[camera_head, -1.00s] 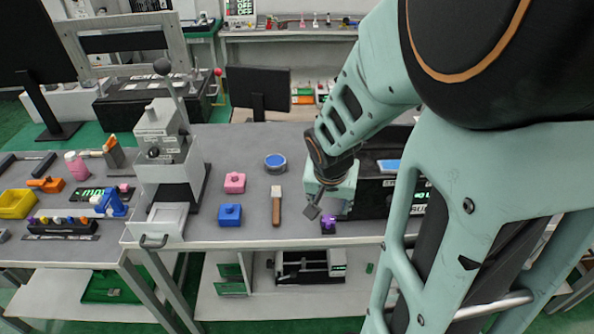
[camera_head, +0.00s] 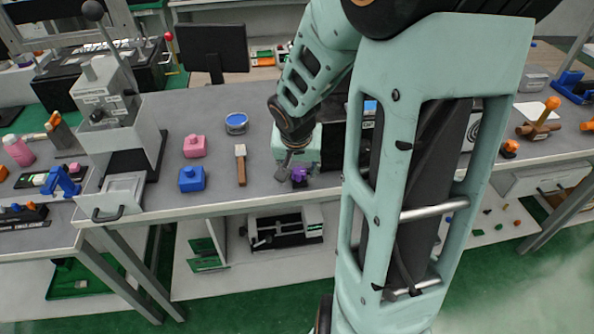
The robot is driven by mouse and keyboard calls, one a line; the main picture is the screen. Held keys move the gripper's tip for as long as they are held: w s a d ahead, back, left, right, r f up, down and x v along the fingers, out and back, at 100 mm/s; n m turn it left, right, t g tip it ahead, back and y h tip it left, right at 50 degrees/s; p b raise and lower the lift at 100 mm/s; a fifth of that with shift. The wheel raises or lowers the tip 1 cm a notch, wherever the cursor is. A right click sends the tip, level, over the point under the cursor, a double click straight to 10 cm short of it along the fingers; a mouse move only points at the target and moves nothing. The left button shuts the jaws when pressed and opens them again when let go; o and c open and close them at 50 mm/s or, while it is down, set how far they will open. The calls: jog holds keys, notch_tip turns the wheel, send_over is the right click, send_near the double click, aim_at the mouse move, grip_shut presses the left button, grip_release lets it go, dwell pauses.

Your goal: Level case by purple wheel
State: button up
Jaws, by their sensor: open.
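The purple wheel (camera_head: 300,174) is small and sits near the front edge of the middle table. My gripper (camera_head: 285,172) reaches down to it from above, with its fingertips just left of the wheel. I cannot tell whether they touch it. The gripper is open. A dark case (camera_head: 332,148) stands behind the wheel and is mostly hidden by my arm. Its tilt cannot be made out.
A hammer-like tool (camera_head: 241,166), a blue block (camera_head: 192,179), a pink block (camera_head: 194,146) and a round blue-topped tin (camera_head: 236,123) lie left of my gripper. A grey lever fixture (camera_head: 112,110) stands farther left. A black monitor (camera_head: 215,50) stands at the back.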

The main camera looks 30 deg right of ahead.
jog(key=shift+f, duration=0.1)
jog(key=c, duration=1.1)
jog(key=shift+c, duration=0.2)
jog(key=shift+n+p, duration=0.3)
jog(key=shift+p, duration=0.3)
jog(key=shift+r+n+p, duration=0.3)
jog(key=shift+n+p, duration=0.1)
jog(key=shift+p, duration=0.45)
jog(key=n+y+p, duration=0.1)
jog(key=p, duration=0.2)
jog(key=shift+d+n, duration=0.15)
jog(key=shift+n, duration=0.25)
jog(key=n+p, duration=0.1)
jog(key=p, duration=0.2)
jog(key=shift+n+t+y, duration=0.3)
jog(key=shift+y, duration=0.1)
jog(key=shift+f+n+p, duration=0.2)
jog(key=shift+n+p, duration=0.3)
jog(key=shift+p, duration=0.4)
jog(key=shift+f, duration=0.1)
